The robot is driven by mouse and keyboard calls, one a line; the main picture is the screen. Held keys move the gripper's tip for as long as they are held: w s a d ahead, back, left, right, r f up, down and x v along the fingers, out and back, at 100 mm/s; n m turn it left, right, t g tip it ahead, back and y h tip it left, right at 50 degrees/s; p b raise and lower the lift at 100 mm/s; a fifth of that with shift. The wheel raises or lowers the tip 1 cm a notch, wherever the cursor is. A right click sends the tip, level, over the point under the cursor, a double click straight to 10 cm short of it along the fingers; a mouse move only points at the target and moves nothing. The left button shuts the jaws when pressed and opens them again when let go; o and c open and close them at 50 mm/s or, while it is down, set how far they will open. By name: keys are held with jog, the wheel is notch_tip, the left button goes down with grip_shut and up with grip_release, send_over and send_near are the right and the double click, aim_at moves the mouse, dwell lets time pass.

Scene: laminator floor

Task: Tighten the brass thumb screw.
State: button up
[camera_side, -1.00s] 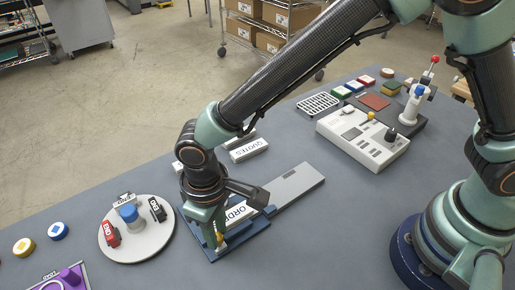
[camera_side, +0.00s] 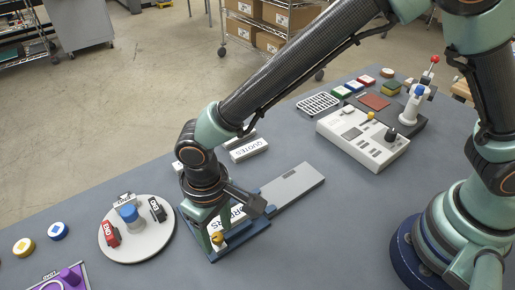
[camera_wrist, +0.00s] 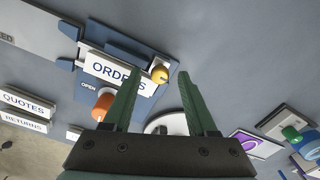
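The brass thumb screw (camera_side: 217,238) shows as a yellow-brass knob at the near end of the blue fixture (camera_side: 247,247). In the wrist view the knob (camera_wrist: 160,75) lies beside the white ORDERS plate (camera_wrist: 112,71), between my fingertips in the picture. My gripper (camera_wrist: 157,73) is open, its two green fingers spread with a gap between each and the knob. In the side view my gripper (camera_side: 214,230) is low over the fixture, at the knob. Whether the fingertips surround the knob or hover above it I cannot tell. The ORDERS plate is partly hidden by my fingers in the side view.
An orange knob (camera_wrist: 103,104) stands by the OPEN marking. A round white turntable (camera_side: 150,243) with red and black END pieces is left of the fixture. QUOTES (camera_side: 249,150) and other plates lie behind. A white control box (camera_side: 362,138) is at right. The mat in front is clear.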

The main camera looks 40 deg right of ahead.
aim_at(217, 236)
jog(key=shift+r, duration=0.1)
notch_tip(217, 236, up, 12)
dwell(0.7)
jog(key=w+d+r+m+t, duration=0.1)
jog(key=d+r, duration=0.2)
jog(key=d, duration=0.5)
jog(key=w+d+r+m+t+y, duration=0.1)
jog(key=d+r, duration=0.1)
jog(key=d, duration=0.5)
jog(key=w+d+r+m+t, duration=0.1)
jog(key=w+d+r, duration=0.15)
jog(key=d, duration=0.55)
jog(key=s+d+m+t+h, duration=0.1)
jog(key=s+d, duration=0.3)
jog(key=d, duration=0.5)
jog(key=shift+s+d+r+t, duration=0.2)
jog(key=shift+d+t, duration=0.2)
jog(key=shift+t, duration=0.4)
